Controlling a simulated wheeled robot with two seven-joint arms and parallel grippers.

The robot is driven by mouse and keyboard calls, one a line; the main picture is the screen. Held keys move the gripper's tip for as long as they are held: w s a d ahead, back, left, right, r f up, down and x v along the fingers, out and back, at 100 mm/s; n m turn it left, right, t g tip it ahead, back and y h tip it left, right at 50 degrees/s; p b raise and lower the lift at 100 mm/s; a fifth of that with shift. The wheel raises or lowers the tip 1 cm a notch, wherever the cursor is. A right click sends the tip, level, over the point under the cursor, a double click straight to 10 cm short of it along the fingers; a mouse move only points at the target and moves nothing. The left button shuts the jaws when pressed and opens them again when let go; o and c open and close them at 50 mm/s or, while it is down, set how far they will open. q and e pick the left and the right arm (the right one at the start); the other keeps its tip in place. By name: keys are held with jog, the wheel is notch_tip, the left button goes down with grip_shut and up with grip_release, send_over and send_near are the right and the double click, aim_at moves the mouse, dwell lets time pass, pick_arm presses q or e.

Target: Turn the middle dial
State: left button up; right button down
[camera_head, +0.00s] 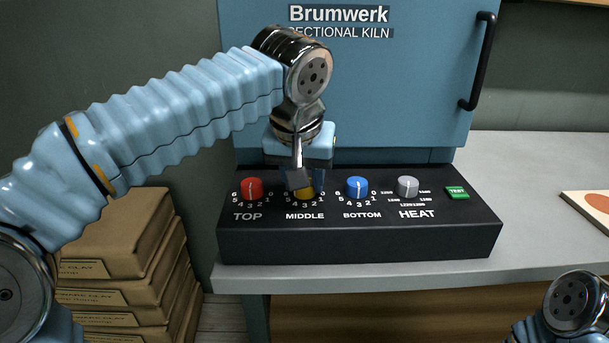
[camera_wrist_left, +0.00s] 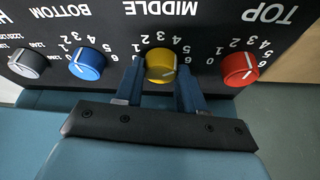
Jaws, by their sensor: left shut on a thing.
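The middle dial is a yellow knob (camera_head: 304,193) on the sloped front of the black control panel (camera_head: 360,245), above the label MIDDLE. My left gripper (camera_head: 304,178) reaches down onto it and partly hides it in the head view. In the left wrist view the two blue fingers (camera_wrist_left: 160,84) are on either side of the yellow dial (camera_wrist_left: 160,64), shut on it. The dial's scale numbers surround it; its exact setting is hard to read. My right gripper is out of view; only part of my right arm shows at the lower right.
The red TOP dial (camera_head: 252,188) is close on the left and the blue BOTTOM dial (camera_head: 357,187) on the right. A grey HEAT dial (camera_head: 407,187) and green TEST button (camera_head: 457,192) are farther right. The blue kiln (camera_head: 400,90) stands behind; stacked clay boxes (camera_head: 120,240) are left.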

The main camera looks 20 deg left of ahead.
pick_arm(q)
jog(key=shift+m, duration=0.5)
jog(key=o, duration=1)
jog(key=v, duration=1.3)
jog(key=shift+s+a+r, duration=0.1)
jog(key=shift+a+r, duration=0.2)
jog(key=shift+r, duration=0.1)
